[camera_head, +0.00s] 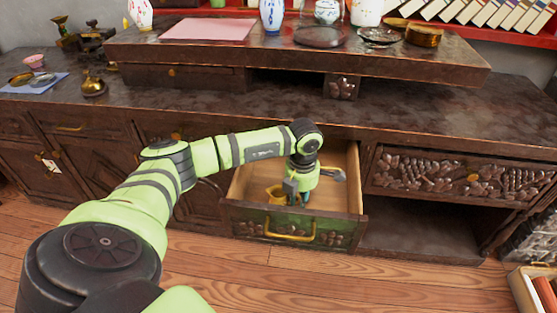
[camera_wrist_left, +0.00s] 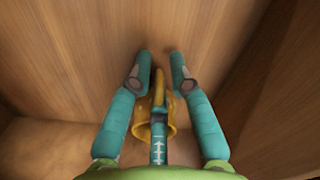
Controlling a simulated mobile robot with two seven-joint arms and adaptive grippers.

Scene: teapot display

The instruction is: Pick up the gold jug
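The gold jug (camera_head: 276,194) stands inside an open drawer (camera_head: 348,208) of the dark wooden cabinet. My left gripper (camera_head: 299,198) reaches down into the drawer, just right of the jug in the head view. In the left wrist view, the teal fingers of my left gripper (camera_wrist_left: 161,62) are spread apart, one on each side of the handle of the jug (camera_wrist_left: 171,118). A gap shows between the fingers and the handle. A middle teal part of the gripper hides some of the jug's body. My right gripper is not in view.
The drawer front has a gold handle (camera_head: 290,236). The drawer walls surround the gripper closely. A raised shelf (camera_head: 300,50) with vases stands behind. A crate (camera_head: 520,290) sits on the floor at right.

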